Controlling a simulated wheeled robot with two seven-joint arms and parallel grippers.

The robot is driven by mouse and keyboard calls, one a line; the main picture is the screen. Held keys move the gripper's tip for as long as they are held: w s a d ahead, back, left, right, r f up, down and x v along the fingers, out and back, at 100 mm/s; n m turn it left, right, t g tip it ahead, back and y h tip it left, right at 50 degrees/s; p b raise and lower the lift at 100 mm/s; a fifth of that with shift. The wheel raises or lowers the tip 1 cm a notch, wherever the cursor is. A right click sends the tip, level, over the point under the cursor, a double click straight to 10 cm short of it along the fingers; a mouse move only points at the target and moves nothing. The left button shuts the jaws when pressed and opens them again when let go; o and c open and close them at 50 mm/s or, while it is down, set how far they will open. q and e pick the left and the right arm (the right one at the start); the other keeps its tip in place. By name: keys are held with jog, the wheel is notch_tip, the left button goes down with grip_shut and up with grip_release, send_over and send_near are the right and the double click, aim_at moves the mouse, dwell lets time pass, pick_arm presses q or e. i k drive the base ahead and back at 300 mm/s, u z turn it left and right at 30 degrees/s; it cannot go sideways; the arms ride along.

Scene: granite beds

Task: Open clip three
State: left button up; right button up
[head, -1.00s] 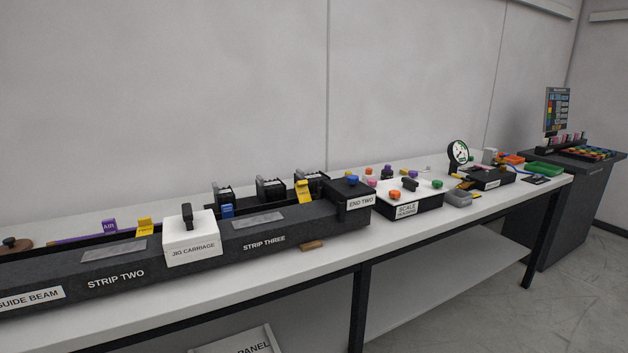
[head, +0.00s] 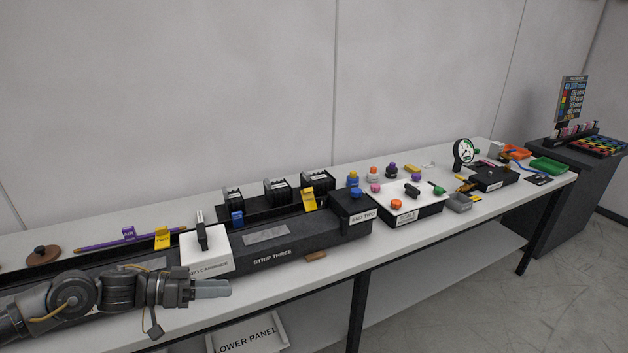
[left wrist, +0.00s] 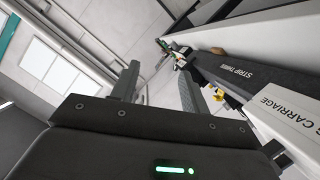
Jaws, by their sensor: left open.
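The dark guide beam on the bench carries the label STRIP THREE (head: 272,257) right of the white jig carriage (head: 205,252). A raised yellow clip (head: 308,199) stands behind that stretch, near the END TWO block (head: 355,212). A blue clip (head: 237,218) stands further left. I cannot read a number on either clip. My left gripper (head: 228,288) is over the bench's front side, in front of the carriage, and touches no clip. In the left wrist view its two fingers (left wrist: 160,88) are apart with nothing between them. My right gripper is out of view.
Black holders (head: 277,188) stand behind the beam. A purple bar (head: 105,243) and another yellow clip (head: 162,238) are at the left.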

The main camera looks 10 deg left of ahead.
aim_at(307, 195)
jog(key=i, duration=1.85)
